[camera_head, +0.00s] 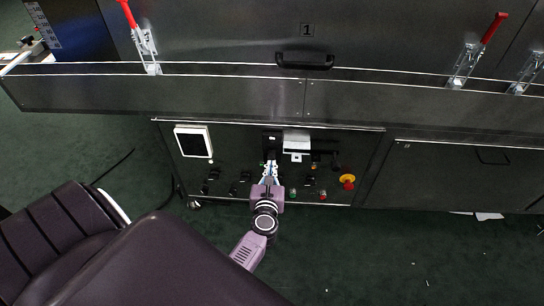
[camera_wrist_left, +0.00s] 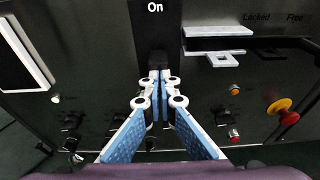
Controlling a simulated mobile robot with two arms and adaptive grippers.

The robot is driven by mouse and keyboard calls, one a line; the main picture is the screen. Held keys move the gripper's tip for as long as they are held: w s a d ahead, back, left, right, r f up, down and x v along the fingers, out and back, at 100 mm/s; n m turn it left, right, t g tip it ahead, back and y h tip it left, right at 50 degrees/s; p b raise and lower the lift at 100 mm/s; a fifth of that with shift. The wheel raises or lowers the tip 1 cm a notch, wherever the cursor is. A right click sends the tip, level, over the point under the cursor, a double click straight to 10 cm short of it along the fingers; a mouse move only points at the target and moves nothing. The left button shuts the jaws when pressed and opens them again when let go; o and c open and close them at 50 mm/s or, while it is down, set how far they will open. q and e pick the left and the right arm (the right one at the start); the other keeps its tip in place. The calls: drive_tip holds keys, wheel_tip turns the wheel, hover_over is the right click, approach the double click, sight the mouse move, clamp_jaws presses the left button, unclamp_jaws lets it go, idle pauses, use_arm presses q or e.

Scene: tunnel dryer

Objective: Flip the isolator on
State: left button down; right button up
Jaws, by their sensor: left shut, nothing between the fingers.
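The isolator (camera_head: 271,143) is a dark switch on the black control panel below the long ledge. In the left wrist view the isolator (camera_wrist_left: 153,42) is a dark upright shape under the white word "On", and its lower part is hidden behind my fingertips. My left gripper (camera_head: 269,168) reaches up to the panel just below the isolator. In the left wrist view the left gripper (camera_wrist_left: 160,78) has its tips together with nothing between them. I cannot tell whether the tips touch the isolator. My right gripper is not in view.
A white-framed screen (camera_head: 193,141) is on the panel's left. A red and yellow emergency stop (camera_head: 347,181) is on its right, with small knobs and buttons between. A pale bracket (camera_wrist_left: 222,45) sticks out close right of the fingers. The ledge (camera_head: 220,95) runs above.

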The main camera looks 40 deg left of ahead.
use_arm(q)
drive_tip(key=f+v, duration=0.3)
drive_tip(key=v, duration=0.9)
drive_tip(key=shift+s+d+r, duration=0.35)
drive_tip(key=shift+s+r, duration=0.1)
drive_tip(key=shift+s, duration=0.2)
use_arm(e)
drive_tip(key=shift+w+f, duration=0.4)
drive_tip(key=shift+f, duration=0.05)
